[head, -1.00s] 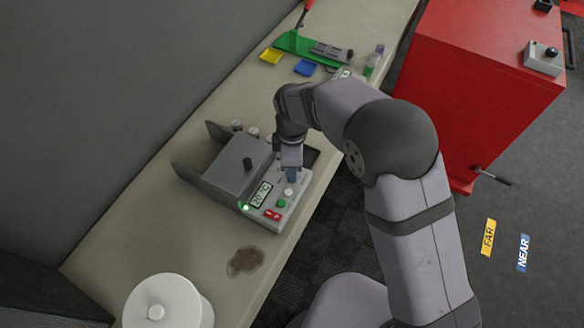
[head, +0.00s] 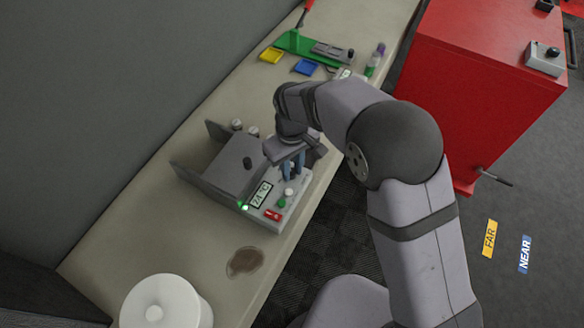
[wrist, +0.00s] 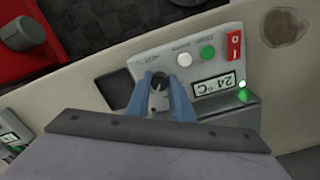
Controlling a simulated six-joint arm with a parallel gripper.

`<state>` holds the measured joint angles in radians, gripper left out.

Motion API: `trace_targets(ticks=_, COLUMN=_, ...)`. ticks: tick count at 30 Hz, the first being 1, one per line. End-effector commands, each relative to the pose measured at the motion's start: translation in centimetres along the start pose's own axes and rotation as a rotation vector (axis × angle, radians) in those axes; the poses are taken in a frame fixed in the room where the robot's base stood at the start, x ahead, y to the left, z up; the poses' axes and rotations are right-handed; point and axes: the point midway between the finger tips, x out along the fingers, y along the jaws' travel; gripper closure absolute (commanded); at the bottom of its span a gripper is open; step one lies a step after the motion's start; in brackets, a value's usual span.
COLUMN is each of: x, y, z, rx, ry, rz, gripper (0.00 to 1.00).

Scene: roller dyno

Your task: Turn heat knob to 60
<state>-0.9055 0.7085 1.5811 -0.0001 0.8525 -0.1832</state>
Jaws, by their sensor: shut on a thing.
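The heat knob (wrist: 160,82) is a small dark knob on the grey control panel (wrist: 150,52). My gripper's blue fingers (wrist: 159,88) are shut on it, one on each side, in the wrist view. In the head view my gripper (head: 293,170) reaches down onto the panel from above and hides the knob. The display (wrist: 214,85) appears upside down in the wrist view and reads 24 °C. It also shows in the head view (head: 260,194).
Next to the knob are a white button (wrist: 184,60), a green button (wrist: 207,52) and a red switch (wrist: 233,45). A lit green lamp (head: 244,208) is at the panel corner. A brown stain (head: 246,262) and white round container (head: 165,303) are on the bench.

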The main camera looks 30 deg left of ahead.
Motion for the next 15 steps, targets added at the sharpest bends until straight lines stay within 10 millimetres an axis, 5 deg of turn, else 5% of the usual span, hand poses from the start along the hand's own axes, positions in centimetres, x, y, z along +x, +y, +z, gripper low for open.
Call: trace_targets(ticks=15, x=-0.15, y=-0.1, z=-0.14, rx=0.489, ry=0.003, rz=0.0, gripper=1.0)
